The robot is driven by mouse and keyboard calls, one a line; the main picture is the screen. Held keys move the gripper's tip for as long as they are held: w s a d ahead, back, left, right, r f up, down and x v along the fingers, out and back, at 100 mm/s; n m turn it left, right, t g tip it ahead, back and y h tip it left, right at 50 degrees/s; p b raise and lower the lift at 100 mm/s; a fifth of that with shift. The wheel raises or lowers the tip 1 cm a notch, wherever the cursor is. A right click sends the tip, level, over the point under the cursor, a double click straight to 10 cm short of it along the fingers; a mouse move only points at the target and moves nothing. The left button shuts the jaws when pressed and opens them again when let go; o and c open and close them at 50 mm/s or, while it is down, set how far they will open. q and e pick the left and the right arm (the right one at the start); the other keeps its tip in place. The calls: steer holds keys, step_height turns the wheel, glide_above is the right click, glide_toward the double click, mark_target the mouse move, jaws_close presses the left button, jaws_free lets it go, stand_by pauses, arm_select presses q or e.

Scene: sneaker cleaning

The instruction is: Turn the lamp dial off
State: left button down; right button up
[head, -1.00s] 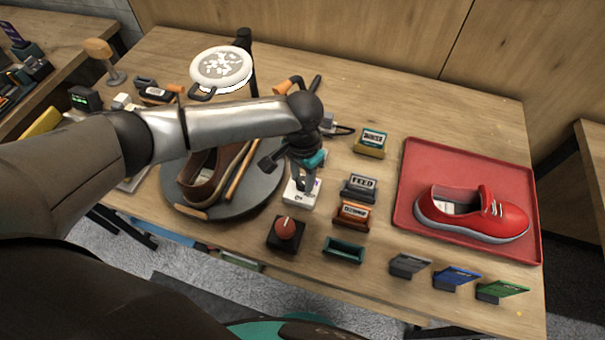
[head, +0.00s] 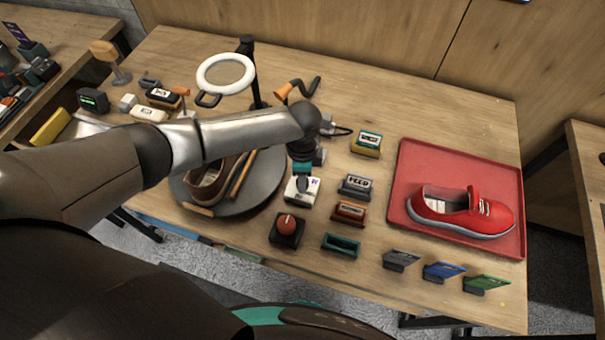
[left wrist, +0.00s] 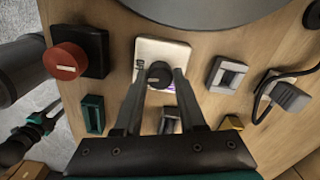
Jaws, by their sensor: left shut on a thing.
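The lamp dial is a dark round knob (left wrist: 159,75) on a white box (left wrist: 148,52); the white box (head: 296,196) also shows in the head view, right of the turntable. My left gripper (head: 303,186) is down at the knob. In the left wrist view its two fingers (left wrist: 160,80) are shut on the knob, one on each side. The ring lamp (head: 226,74) stands at the back left, and the tabletop shows through its lens. What seems to be my right gripper (left wrist: 42,120) is small at the lower left of the wrist view; its jaws are unclear.
A red knob on a black box (head: 287,240) stands just in front. A brown shoe (head: 208,182) is on the round grey turntable (head: 265,195), partly behind my left arm. Several small labelled holders stand to the right. A red shoe (head: 462,212) lies on a red tray (head: 427,160).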

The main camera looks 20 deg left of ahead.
arm_select(q)
steer(key=shift+m, duration=0.6)
steer(key=c, duration=0.5)
jaws_free()
steer(key=shift+r, duration=0.15)
step_height(320, 180, up, 15)
steer(key=p, duration=0.2)
steer(key=shift+s, duration=0.1)
stand_by(0.4)
